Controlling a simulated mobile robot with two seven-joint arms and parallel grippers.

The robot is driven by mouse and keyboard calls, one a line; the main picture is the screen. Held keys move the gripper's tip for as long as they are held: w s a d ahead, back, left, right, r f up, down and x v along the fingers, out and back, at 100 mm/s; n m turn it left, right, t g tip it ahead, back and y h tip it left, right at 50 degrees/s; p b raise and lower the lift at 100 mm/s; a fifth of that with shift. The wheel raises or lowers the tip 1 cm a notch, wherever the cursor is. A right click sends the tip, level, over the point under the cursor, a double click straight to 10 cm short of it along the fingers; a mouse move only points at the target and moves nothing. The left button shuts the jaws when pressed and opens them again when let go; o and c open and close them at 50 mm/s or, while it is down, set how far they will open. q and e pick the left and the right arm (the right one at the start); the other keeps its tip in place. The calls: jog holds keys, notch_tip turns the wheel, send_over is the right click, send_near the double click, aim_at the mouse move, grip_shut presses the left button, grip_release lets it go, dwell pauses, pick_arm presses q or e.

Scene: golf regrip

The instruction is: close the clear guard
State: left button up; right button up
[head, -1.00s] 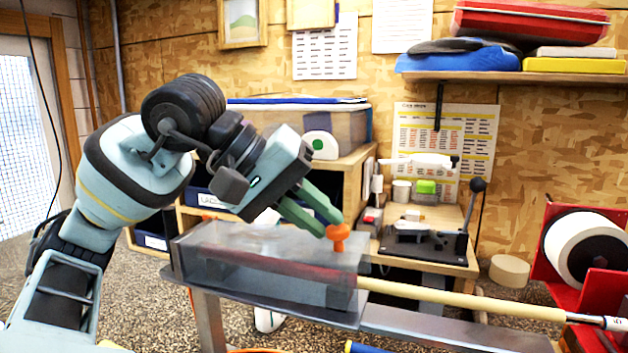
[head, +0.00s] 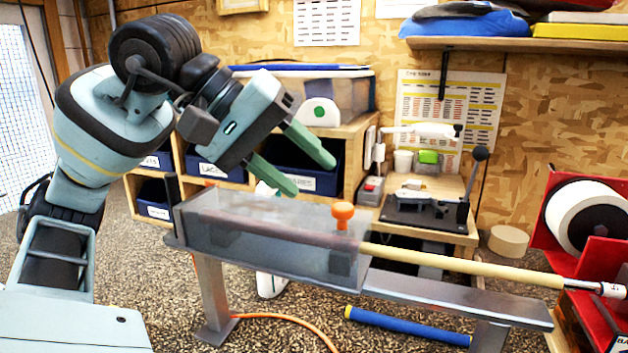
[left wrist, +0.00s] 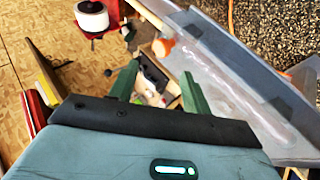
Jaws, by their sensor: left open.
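The clear guard (head: 225,222) is a see-through box lying along the left end of the metal bench, down over the end of the pale shaft (head: 460,265). Its orange knob (head: 342,213) stands upright at its right end. My left gripper (head: 309,177) is open and empty, above and to the left of the knob, with a gap between them. In the left wrist view the knob (left wrist: 163,47) shows beyond the gap between the green fingers (left wrist: 159,70), and the guard (left wrist: 240,85) runs down to the right. My right gripper is not in view.
A red stand with a white roll (head: 585,222) is at the right. A lever press (head: 430,205) stands on the wooden cabinet behind. A blue tube (head: 405,326) and an orange cord (head: 290,318) lie on the floor. Space above the guard is free.

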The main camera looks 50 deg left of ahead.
pick_arm(q)
jog(key=shift+v, duration=2.25)
